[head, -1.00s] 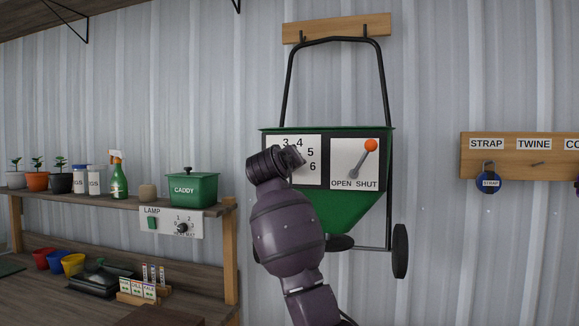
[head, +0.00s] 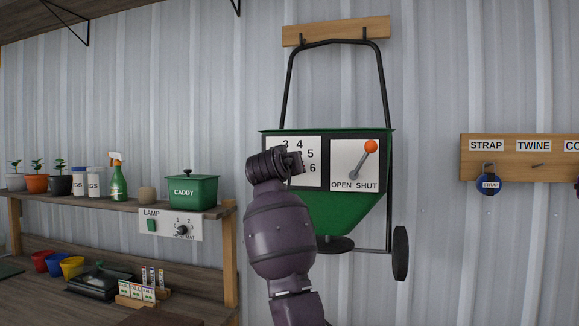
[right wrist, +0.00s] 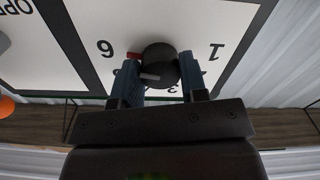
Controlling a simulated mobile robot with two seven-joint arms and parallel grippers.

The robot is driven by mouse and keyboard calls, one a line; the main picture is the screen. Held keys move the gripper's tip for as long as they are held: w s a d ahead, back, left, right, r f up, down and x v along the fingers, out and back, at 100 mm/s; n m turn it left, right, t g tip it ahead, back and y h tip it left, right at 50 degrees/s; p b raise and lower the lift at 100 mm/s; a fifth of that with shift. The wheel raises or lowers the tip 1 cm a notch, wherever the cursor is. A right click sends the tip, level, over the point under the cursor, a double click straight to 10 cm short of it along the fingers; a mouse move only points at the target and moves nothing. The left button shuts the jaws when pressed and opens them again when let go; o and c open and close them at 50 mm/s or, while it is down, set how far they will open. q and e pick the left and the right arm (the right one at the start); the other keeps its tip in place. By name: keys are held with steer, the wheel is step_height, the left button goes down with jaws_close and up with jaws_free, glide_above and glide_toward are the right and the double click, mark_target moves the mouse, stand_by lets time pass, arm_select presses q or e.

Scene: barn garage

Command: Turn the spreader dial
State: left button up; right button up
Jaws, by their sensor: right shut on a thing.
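The green spreader (head: 345,212) hangs on the wall in the head view, with a white numbered dial plate (head: 312,172) on its left front. The black round dial (right wrist: 160,60) shows in the right wrist view. A red mark at its edge faces the 6. My right gripper (right wrist: 160,72) is shut on the dial, one finger on each side. In the head view my right arm hides the dial and the plate's lower left; 3, 4, 5 and 6 stay visible. My left gripper is not in view.
An orange-knobbed lever (head: 371,147) stands beside the dial plate, tilted toward upper right above the OPEN SHUT label. A wheel (head: 400,252) hangs at lower right. A shelf (head: 120,206) with pots and a green caddy (head: 192,191) is at left.

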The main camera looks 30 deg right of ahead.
steer(key=shift+f, duration=0.1)
steer(key=o, duration=0.9)
steer(key=shift+s+a, duration=0.1)
steer(key=shift+a, duration=0.05)
steer(key=b+v, duration=0.1)
steer(key=v, duration=0.9)
steer(key=shift+s+a, duration=0.15)
steer(key=shift+s, duration=0.05)
